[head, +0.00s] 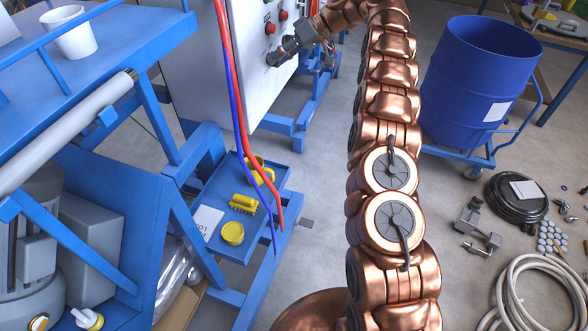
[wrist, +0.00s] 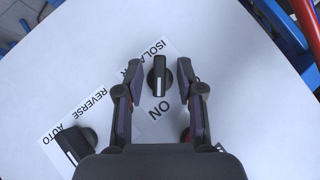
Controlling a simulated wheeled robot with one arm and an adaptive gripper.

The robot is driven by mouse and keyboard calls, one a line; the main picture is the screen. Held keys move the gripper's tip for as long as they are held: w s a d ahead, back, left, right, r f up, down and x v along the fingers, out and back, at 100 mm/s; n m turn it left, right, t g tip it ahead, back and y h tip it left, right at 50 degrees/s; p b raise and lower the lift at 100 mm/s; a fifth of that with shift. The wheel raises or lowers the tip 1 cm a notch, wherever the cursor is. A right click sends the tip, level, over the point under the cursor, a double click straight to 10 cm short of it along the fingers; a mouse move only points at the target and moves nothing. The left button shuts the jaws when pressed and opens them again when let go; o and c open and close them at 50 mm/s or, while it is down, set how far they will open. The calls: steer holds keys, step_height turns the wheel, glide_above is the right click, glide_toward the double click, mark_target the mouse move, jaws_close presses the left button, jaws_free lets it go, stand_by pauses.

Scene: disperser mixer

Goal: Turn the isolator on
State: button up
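The isolator knob (wrist: 159,76) is a dark rotary switch on the white control panel (wrist: 235,110), beside a partly covered ISOLATOR label. Its ridge and pale line stand nearly upright in the wrist view, and "ON" is printed just below it. My gripper (wrist: 159,79) is open, with one finger on each side of the knob and a narrow gap visible on both sides.
A second dark knob (wrist: 75,145) sits at the lower left by the REVERSE and AUTO labels. Red buttons (head: 270,28) are above my gripper. Red and blue cables (head: 240,120) hang before the cabinet. A blue drum (head: 478,80) stands at right.

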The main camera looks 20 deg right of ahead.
steer(key=shift+a+r+n+t+h+b, duration=0.1)
steer(key=shift+a+n+t+h+b, duration=0.05)
steer(key=shift+n+t+h+b, duration=0.4)
steer(key=shift+s+t+h+b, duration=0.1)
steer(key=shift+t+h+b, duration=0.15)
steer(key=shift+h+b, duration=0.1)
steer(key=shift+n+t+h+b, duration=0.3)
steer(key=shift+n+b, duration=0.05)
steer(key=shift+b, duration=0.3)
steer(key=shift+n+t+b, duration=0.3)
steer(key=shift+b, duration=0.4)
steer(key=shift+s+n+t+h+b, duration=0.1)
steer(key=shift+n+t+h+b, duration=0.2)
steer(key=shift+t+h+b, duration=0.45)
